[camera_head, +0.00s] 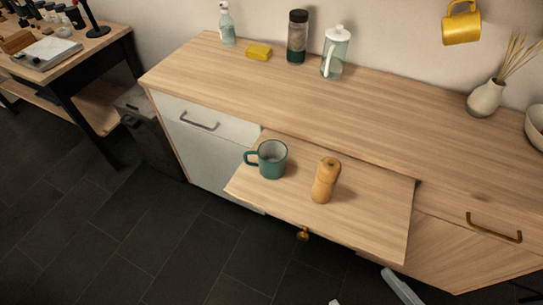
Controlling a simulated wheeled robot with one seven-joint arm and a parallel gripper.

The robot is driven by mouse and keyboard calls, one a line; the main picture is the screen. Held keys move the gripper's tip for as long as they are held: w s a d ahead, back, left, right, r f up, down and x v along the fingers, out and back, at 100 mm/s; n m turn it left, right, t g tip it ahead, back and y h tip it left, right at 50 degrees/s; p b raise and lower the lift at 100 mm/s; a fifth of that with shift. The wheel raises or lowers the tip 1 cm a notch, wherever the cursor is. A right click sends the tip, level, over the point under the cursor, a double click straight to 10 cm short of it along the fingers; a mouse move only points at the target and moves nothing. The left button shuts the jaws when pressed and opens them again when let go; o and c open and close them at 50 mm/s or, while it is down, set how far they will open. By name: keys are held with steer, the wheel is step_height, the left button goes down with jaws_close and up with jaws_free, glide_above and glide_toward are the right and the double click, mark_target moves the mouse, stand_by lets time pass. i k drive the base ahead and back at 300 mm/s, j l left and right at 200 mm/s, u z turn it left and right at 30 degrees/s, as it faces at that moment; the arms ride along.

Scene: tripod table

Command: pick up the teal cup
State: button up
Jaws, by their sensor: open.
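The teal cup (272,160) stands upright on a pull-out wooden board (375,215) in front of the counter. Its handle points left and its open top faces up. My gripper (362,288) shows only in part at the bottom edge, as two pale grey pieces set apart. It is open, to the lower right of the cup and well apart from it. The rest of my gripper is cut off by the frame.
A wooden pepper mill (326,180) stands on the board right of the cup. The counter (330,105) behind holds a spray bottle (227,25), yellow sponge (258,52), dark tumbler (297,38), glass pitcher (336,55) and vase (485,98). A yellow mug (461,24) hangs above.

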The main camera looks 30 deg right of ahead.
mark_target(272, 154)
steer(key=i+j+u, duration=0.2)
steer(key=j, duration=0.3)
steer(key=i+j+u, duration=0.15)
steer(key=i+j, duration=0.2)
steer(key=i+j+u, duration=0.2)
steer(key=j, duration=0.35)
steer(key=i, duration=0.1)
